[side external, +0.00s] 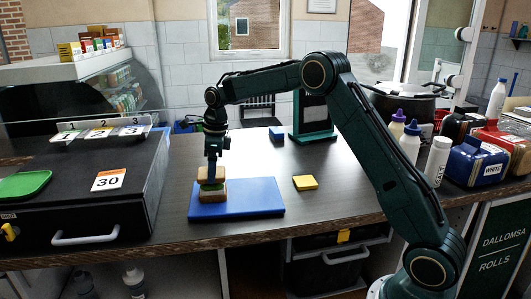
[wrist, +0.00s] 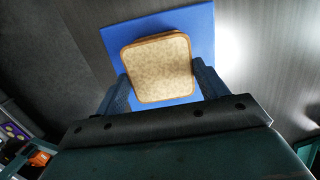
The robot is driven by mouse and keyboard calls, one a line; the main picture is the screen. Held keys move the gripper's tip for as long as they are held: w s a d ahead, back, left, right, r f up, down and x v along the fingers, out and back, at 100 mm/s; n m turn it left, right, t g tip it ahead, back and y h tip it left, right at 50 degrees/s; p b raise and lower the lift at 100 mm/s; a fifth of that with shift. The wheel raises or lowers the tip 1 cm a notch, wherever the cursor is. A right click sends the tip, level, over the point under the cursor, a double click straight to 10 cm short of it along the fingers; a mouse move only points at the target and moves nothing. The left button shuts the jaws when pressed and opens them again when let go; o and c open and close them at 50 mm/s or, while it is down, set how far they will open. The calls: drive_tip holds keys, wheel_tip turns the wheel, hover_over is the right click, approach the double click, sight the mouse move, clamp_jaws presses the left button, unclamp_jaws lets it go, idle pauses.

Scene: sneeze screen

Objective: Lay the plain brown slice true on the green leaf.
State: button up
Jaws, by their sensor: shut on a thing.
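My gripper (side external: 213,160) is shut on the plain brown slice (side external: 211,173), which it holds level or nearly so over the stack. In the wrist view the slice (wrist: 159,68) is square with a darker crust, between my two fingers. The green leaf (side external: 211,186) shows as a thin strip just under the slice, on top of a lower brown slice (side external: 212,196). The lower slice lies on the blue board (side external: 256,198). I cannot tell whether the held slice touches the leaf. In the wrist view the held slice hides the leaf.
A yellow block (side external: 305,183) lies right of the board, and a blue block (side external: 276,134) lies behind it. A black case (side external: 75,205) with a green tray (side external: 24,186) stands at left. Bottles (side external: 411,141) and boxes crowd the right. The counter in front of the yellow block is clear.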

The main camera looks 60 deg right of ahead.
drive_tip(key=shift+f, duration=0.6)
idle(0.5)
drive_tip(key=o, duration=1)
drive_tip(key=shift+o, duration=0.2)
wheel_tip(320, 180, up, 12)
drive_tip(key=s+d, duration=0.1)
drive_tip(key=shift+s, duration=0.2)
drive_tip(key=shift+d, duration=0.1)
